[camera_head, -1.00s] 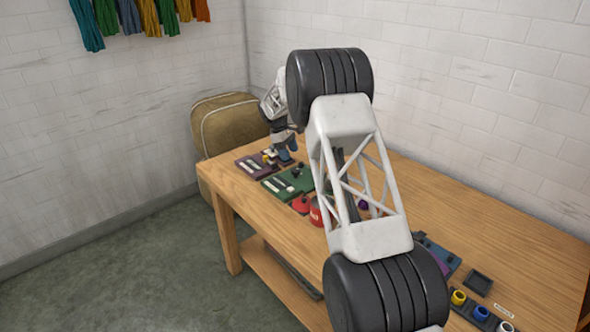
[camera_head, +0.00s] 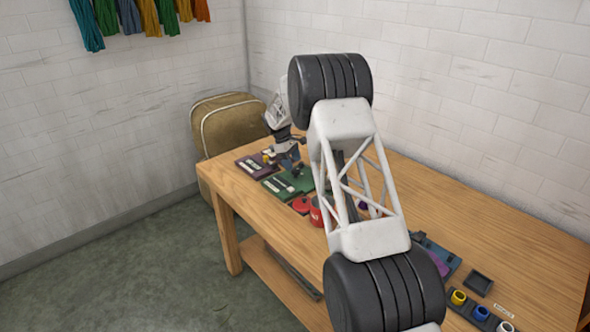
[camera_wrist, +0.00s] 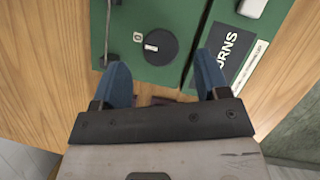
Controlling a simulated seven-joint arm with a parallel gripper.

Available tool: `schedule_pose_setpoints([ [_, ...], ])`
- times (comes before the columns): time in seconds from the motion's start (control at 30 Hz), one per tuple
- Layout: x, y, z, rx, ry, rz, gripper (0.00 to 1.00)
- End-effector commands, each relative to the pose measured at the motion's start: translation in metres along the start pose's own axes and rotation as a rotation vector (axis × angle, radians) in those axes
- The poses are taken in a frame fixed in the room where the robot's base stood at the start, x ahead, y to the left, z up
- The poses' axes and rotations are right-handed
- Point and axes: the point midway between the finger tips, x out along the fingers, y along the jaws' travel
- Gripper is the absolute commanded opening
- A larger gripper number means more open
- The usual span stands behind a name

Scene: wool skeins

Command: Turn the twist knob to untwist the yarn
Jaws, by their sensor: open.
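The twist knob (camera_wrist: 160,47) is a round black dial on a green panel (camera_wrist: 174,78) in the wrist view. My gripper (camera_wrist: 163,62) is open, with one blue finger on each side of the near part of the knob in the picture. Both fingers look apart from it; their height over the panel is hard to judge. In the head view my gripper (camera_head: 289,158) is over the far end of the table, by the green panel (camera_head: 278,188). I see no yarn on this panel.
In the head view, a purple panel (camera_head: 247,165) lies left and red items (camera_head: 301,204) lie nearer. A bag (camera_head: 225,120) stands behind.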

Motion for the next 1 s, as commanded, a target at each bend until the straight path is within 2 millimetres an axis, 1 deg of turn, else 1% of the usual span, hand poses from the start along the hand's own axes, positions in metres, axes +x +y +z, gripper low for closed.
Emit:
schedule_pose_setpoints([
  [0.03, 0.007, 0.000, 0.000, 0.000, -0.001, -0.001, 0.68],
  [0.1, 0.014, 0.000, 0.000, 0.000, 0.001, 0.000, 0.68],
  [0.3, 0.032, 0.000, 0.000, 0.000, 0.000, 0.000, 0.68],
  [0.47, 0.037, 0.000, 0.000, 0.000, 0.001, 0.001, 0.68],
  [0.7, 0.037, 0.000, 0.000, 0.000, 0.001, 0.001, 0.68],
  [0.73, 0.037, 0.000, 0.000, 0.000, 0.001, 0.001, 0.67],
  [0.77, 0.037, 0.000, 0.000, 0.000, 0.001, 0.001, 0.62],
  [1.0, 0.037, 0.000, 0.000, 0.000, 0.001, 0.001, 0.25],
])
